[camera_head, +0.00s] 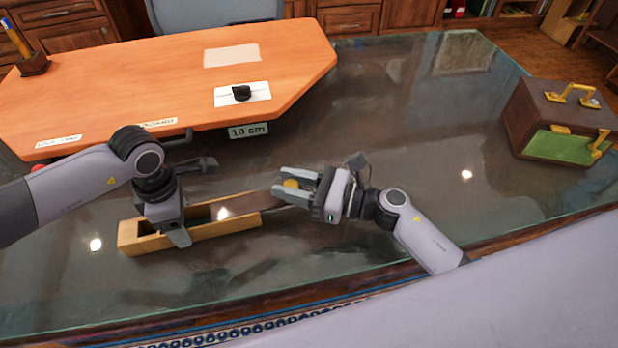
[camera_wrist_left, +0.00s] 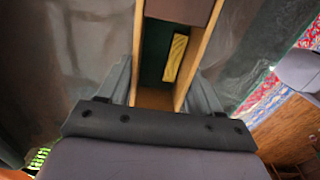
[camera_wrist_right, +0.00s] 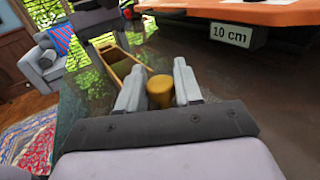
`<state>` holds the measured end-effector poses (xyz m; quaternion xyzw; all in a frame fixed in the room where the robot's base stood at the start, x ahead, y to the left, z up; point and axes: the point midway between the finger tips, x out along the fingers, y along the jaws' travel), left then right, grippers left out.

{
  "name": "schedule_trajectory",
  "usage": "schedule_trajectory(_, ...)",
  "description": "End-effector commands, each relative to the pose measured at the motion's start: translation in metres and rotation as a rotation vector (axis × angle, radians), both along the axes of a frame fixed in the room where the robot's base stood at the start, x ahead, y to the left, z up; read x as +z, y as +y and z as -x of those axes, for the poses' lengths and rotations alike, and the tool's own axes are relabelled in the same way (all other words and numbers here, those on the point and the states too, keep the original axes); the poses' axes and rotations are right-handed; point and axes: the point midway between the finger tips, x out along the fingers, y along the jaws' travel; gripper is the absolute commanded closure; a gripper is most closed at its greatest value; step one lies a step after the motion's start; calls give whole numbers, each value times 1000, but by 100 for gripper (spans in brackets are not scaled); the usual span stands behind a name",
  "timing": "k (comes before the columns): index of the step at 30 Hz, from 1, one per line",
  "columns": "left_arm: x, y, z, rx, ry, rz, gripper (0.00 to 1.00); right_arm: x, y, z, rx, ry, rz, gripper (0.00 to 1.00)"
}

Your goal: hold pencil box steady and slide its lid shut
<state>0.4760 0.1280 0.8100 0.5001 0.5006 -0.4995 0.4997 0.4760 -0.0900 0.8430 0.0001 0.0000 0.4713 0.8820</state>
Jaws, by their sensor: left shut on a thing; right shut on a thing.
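The wooden pencil box (camera_head: 215,232) lies on the glass-topped table, its left end open. Its brown lid (camera_head: 252,203) covers part of the right side and sticks out beyond the right end; the lid's edge shows in the left wrist view (camera_wrist_left: 180,9). My left gripper (camera_head: 176,222) is shut across the box's side walls near the left end. A yellow block-like piece (camera_wrist_left: 176,58) lies inside on the dark green floor. My right gripper (camera_head: 290,185) is shut on the lid's round yellow knob (camera_wrist_right: 160,92), right of the box.
An orange board (camera_head: 130,75) with a black knob (camera_head: 241,92) and a "10 cm" label (camera_head: 248,130) is behind the box. A brown case (camera_head: 545,125) stands at the right. The table between the case and my right gripper is clear.

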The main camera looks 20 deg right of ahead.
Motion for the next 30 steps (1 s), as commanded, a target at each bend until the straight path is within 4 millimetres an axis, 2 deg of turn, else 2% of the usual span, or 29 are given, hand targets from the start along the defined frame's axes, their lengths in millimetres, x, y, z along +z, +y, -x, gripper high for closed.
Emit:
schedule_trajectory(1,1,-1,0,-1,-2,3,77,1,19,1,6,-1,-4,100)
schedule_trajectory(3,1,-2,0,-1,-1,4,77,1,39,1,5,0,-4,100)
schedule_trajectory(9,1,-2,0,-2,-1,4,77,0,84,1,3,1,-3,100)
schedule_trajectory(13,1,-2,0,-3,-1,5,77,1,96,1,3,-1,-1,100)
schedule_trajectory(22,1,-4,0,-4,-1,7,77,0,98,2,6,-1,-1,100)
schedule_trajectory(23,1,-4,1,-4,-1,7,77,0,98,2,7,-1,-1,59)
schedule_trajectory(24,1,-4,1,-5,-1,7,77,0,98,2,7,-1,-1,46)
schedule_trajectory(30,1,-2,0,-3,-1,5,77,0,97,1,4,-1,-1,46)
